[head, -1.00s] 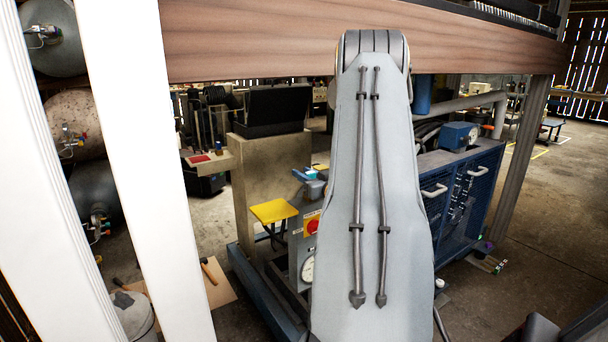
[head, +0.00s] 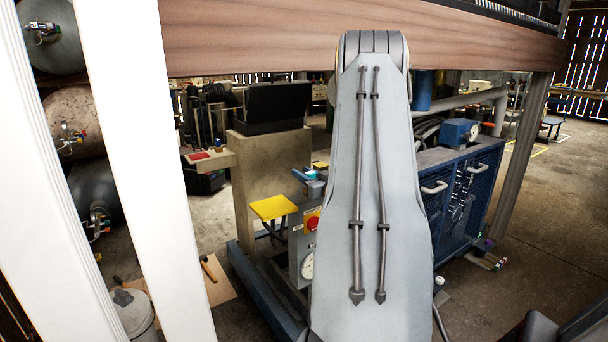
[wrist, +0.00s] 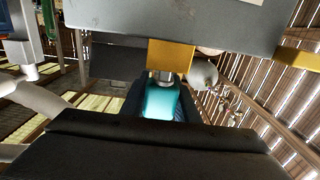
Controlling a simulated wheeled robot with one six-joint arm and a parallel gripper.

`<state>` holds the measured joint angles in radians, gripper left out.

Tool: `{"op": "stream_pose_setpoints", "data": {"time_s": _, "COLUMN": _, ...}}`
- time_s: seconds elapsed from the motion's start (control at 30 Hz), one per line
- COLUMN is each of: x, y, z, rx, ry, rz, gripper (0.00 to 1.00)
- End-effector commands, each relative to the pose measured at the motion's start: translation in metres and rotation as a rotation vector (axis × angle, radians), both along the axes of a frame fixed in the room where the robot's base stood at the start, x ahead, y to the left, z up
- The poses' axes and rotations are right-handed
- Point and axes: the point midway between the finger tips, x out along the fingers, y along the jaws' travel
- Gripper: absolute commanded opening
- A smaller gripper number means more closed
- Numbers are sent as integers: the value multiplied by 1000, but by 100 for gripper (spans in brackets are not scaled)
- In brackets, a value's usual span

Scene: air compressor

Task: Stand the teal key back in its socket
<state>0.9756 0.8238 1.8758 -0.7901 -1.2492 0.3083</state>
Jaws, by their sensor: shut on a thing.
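The teal key (wrist: 160,102) shows in the middle of the wrist view, between the dark fingers of my gripper (wrist: 161,108). My gripper is shut on it. A short grey metal stub (wrist: 166,77) and a yellow block (wrist: 170,56) are directly beyond the key's far end. I cannot tell whether the key touches the stub. The lower part of the key is hidden by the dark gripper body. I cannot identify the socket for certain in either view.
A grey panel (wrist: 175,22) crosses the top of the wrist view close to the gripper. In the head view, a yellow plate (head: 273,207), a red knob (head: 313,223) and a gauge (head: 307,265) are left of my arm. A blue cabinet (head: 465,195) stands at right.

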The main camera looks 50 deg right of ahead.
Motion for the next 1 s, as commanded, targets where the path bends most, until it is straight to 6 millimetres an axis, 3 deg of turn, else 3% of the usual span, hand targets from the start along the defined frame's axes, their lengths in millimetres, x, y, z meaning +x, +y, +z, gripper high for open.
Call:
{"op": "stream_pose_setpoints", "data": {"time_s": 0.67, "x": 0, "y": 0, "z": -9, "rx": 0, "ry": 0, "rz": 0, "gripper": 2}}
{"op": "stream_pose_setpoints", "data": {"time_s": 0.7, "x": 0, "y": 0, "z": -9, "rx": 0, "ry": -1, "rz": 0, "gripper": 34}}
{"op": "stream_pose_setpoints", "data": {"time_s": 0.8, "x": 0, "y": 0, "z": -9, "rx": 0, "ry": 0, "rz": 0, "gripper": 50}}
{"op": "stream_pose_setpoints", "data": {"time_s": 1.0, "x": 0, "y": 0, "z": -9, "rx": 0, "ry": 0, "rz": 0, "gripper": 50}}
